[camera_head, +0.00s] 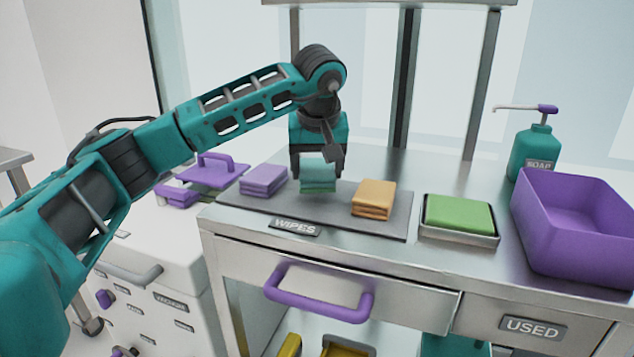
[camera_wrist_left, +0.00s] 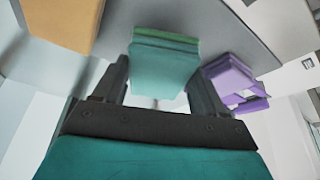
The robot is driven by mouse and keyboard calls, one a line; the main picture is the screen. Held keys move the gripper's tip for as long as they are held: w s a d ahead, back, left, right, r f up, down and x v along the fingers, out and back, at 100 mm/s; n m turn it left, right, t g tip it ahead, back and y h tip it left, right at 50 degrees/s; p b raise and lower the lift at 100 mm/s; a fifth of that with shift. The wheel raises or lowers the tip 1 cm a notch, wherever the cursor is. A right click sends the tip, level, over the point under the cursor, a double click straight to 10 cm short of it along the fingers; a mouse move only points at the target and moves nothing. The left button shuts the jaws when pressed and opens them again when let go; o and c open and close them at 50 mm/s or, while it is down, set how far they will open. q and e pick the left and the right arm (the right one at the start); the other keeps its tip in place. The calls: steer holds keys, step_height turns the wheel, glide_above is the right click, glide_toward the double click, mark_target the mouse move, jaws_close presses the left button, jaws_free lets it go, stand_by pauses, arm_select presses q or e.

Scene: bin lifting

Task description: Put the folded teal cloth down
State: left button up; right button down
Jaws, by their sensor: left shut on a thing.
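The folded teal cloth (camera_head: 318,180) is between the fingers of my left gripper (camera_head: 319,160), which points down over the dark grey wipes mat (camera_head: 335,218). The gripper is shut on the cloth. In the left wrist view the cloth (camera_wrist_left: 163,68) shows between the two dark fingers, with its folded layers at the far end. It hangs level between a purple folded cloth (camera_head: 263,180) on the left and an orange folded cloth (camera_head: 373,199) on the right. I cannot tell whether its underside touches the mat. My right gripper is out of view.
A green cloth or sponge (camera_head: 458,214) lies in a metal tray (camera_head: 460,236) to the right. A purple bin (camera_head: 580,250) and a soap bottle (camera_head: 535,150) stand further right. A drawer with a purple handle (camera_head: 318,305) is below the steel top. Rack posts (camera_head: 403,80) rise behind.

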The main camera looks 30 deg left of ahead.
arm_select(q)
step_height(320, 180, down, 3)
steer(key=shift+r, duration=0.1)
steer(key=o, duration=0.9)
steer(key=shift+o, duration=0.2)
steer(key=p+v, duration=0.2)
steer(key=v, duration=1)
steer(key=shift+w, duration=0.1)
